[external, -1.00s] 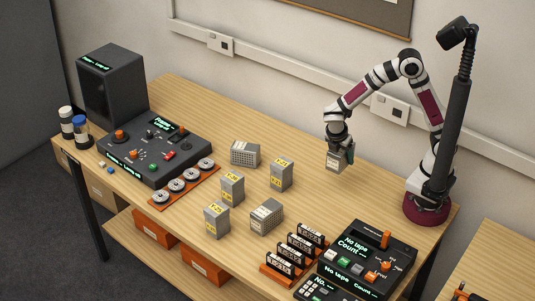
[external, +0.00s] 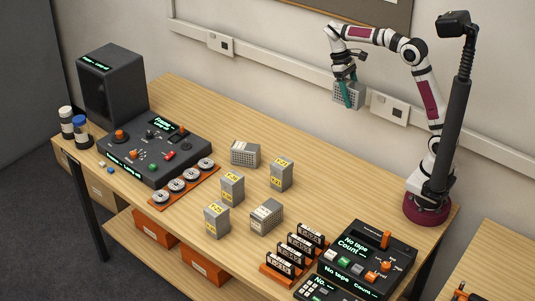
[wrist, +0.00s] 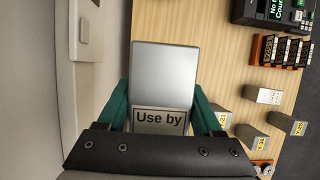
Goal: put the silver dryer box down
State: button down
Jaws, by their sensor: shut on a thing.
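The silver dryer box (external: 345,96) is held in the air above the back right of the table, near the wall. Its perforated grid side faces the external camera. In the wrist view the silver box (wrist: 165,75) shows a plain face and a "Use by" label at its near end. My gripper (external: 347,84) has green fingers on both sides of the box and is shut on it. The box is clear of the table (external: 330,180).
Several grey boxes stand mid-table: a perforated one (external: 245,153), yellow-labelled ones (external: 281,175) and one lying down (external: 266,216). A control console (external: 155,150) is at left. A tape counter (external: 365,260) and cassette rack (external: 293,252) are front right. The table's back right is bare.

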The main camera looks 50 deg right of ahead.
dwell(0.5)
jog(key=w+a+f+m+t+y, duration=0.2)
jog(key=w+a+f+m+t, duration=0.2)
jog(key=w+a+f+m, duration=0.65)
jog(key=w+a+f+m+t+y, duration=0.1)
jog(key=w+a+f+m+t, duration=0.45)
jog(key=w+m, duration=0.8)
jog(key=a+f+m, duration=0.1)
jog(key=a+f, duration=0.1)
jog(key=a, duration=0.2)
jog(key=s+a+f+m+g, duration=0.1)
jog(key=a+f, duration=0.2)
jog(key=a, duration=0.1)
jog(key=a+f+m+g, duration=0.1)
jog(key=a+f, duration=0.2)
jog(key=a, duration=0.1)
jog(key=shift+s+a+f, duration=0.1)
jog(key=shift+s+a, duration=0.25)
jog(key=shift+a, duration=0.05)
jog(key=shift+f, duration=2)
jog(key=shift+c, duration=0.2)
grip_release()
jog(key=shift+f, duration=0.1)
